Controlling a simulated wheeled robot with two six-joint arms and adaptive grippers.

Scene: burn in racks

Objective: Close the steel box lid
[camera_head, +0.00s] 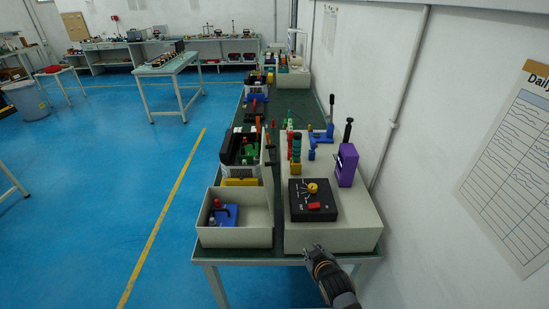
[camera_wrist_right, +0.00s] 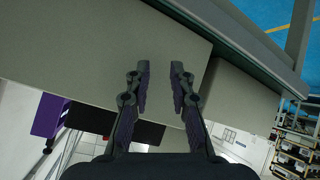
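A large beige-grey box (camera_head: 358,225) stands at the near end of the long table. Its top carries a black control panel (camera_head: 312,200) with a yellow knob and a red switch. An open grey box (camera_head: 235,237) stands to its left with a blue part (camera_head: 224,215) inside. My right gripper (camera_head: 314,252) is at the near front of the beige-grey box. In the right wrist view its empty fingers (camera_wrist_right: 160,70) are apart before a plain grey face (camera_wrist_right: 85,50). My left gripper is out of view.
A purple block (camera_head: 346,166) stands on the box's right side, near the wall. Green and red stacked parts (camera_head: 295,148) and a blue lever (camera_head: 322,135) lie behind the panel. A filled bin (camera_head: 240,165) stands behind the open box.

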